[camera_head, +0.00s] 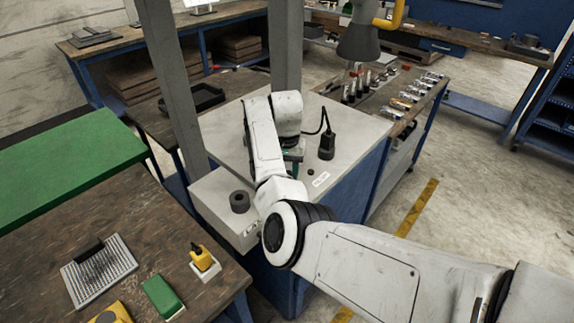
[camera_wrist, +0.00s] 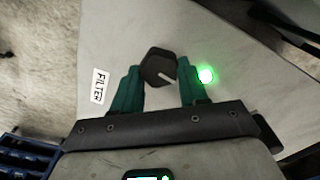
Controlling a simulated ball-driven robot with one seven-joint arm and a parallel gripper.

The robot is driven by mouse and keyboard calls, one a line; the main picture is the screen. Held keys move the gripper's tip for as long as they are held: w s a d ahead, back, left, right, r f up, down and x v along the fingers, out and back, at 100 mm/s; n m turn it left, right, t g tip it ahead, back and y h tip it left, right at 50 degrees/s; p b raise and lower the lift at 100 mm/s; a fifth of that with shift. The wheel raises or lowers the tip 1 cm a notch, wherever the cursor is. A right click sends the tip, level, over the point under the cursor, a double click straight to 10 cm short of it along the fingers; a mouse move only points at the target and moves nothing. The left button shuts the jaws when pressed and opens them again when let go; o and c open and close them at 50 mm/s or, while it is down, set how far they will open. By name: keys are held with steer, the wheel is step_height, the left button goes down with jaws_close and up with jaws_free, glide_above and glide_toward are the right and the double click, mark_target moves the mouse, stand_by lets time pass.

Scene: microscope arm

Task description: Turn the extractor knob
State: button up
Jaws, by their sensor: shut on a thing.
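The dark knob (camera_wrist: 158,68) shows in the wrist view on a grey panel (camera_wrist: 225,45). A white pointer line on it slants to the lower right, toward a glowing green light (camera_wrist: 206,76). My gripper (camera_wrist: 161,76) has its two green fingers on either side of the knob and is shut on it. A label reading "FILTER" (camera_wrist: 99,85) is left of the fingers.
Grey posts (camera_head: 172,85) rise behind. A wooden table (camera_head: 130,240) with tools is at the lower left.

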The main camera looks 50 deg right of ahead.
steer(key=shift+w+r+n+p, duration=0.1)
steer(key=shift+n+p, duration=0.45)
steer(key=shift+n, duration=0.55)
steer(key=o, duration=1.1)
step_height(320, 180, up, 11)
steer(key=shift+f+b, duration=0.15)
steer(key=shift+b, duration=0.95)
